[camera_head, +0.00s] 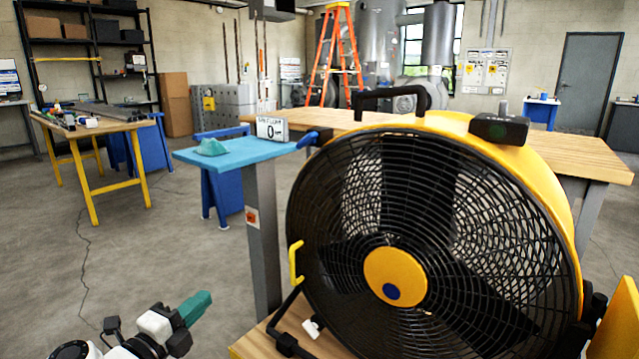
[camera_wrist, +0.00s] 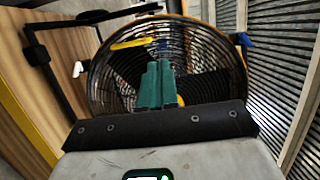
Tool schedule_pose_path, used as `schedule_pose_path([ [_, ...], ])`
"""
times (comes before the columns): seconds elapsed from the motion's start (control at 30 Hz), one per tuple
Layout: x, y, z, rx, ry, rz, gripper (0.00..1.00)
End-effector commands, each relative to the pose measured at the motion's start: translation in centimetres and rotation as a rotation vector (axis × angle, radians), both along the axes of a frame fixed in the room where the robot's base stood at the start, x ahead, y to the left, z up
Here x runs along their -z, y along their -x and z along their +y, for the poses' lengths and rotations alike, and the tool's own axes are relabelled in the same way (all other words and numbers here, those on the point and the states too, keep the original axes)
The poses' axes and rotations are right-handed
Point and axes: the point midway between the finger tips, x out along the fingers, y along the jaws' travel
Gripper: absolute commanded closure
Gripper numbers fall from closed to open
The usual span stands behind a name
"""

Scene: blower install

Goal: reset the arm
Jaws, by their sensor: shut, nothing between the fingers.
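My gripper (camera_head: 197,306) is at the lower left of the head view, with green fingers pointing up and to the right. It is left of the large yellow and black drum fan (camera_head: 440,240) and apart from it. In the wrist view the green fingers (camera_wrist: 157,84) are closed together with nothing between them. The fan (camera_wrist: 110,75) shows behind them in that view. Most of my arm is out of view or cut off at the bottom of the head view.
The fan stands on a wooden surface (camera_head: 250,345). A blue-topped stand (camera_head: 240,152) with a grey post is behind my gripper. A yellow-legged workbench (camera_head: 90,128) is at the left. Open floor (camera_head: 170,250) lies between them. An orange ladder (camera_head: 335,60) stands at the back.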

Motion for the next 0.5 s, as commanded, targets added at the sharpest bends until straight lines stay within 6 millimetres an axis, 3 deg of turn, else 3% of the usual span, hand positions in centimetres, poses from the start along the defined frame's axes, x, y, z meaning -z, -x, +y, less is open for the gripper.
schedule_pose_path([
  [0.5,0.4,-6.1,-7.6,-0.146,0.208,-0.146,1.00],
])
